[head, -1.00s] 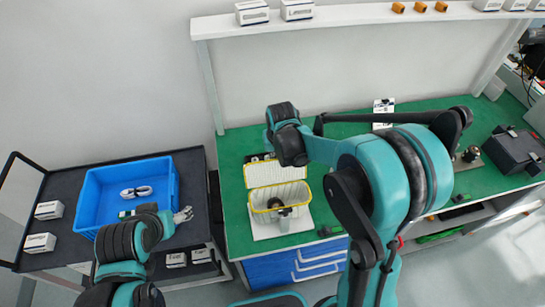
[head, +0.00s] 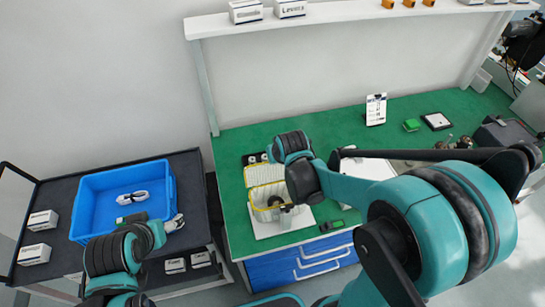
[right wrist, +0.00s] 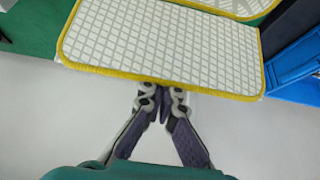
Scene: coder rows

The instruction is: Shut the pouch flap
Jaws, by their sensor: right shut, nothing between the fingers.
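The pouch (head: 262,214) is a pale box-like pouch with yellow trim, standing on a white sheet on the green bench.
A blue bin (head: 88,191) with a white coiled item (head: 132,197) stands on the dark cart at left. A small dark item (head: 254,158) lies behind the flap.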

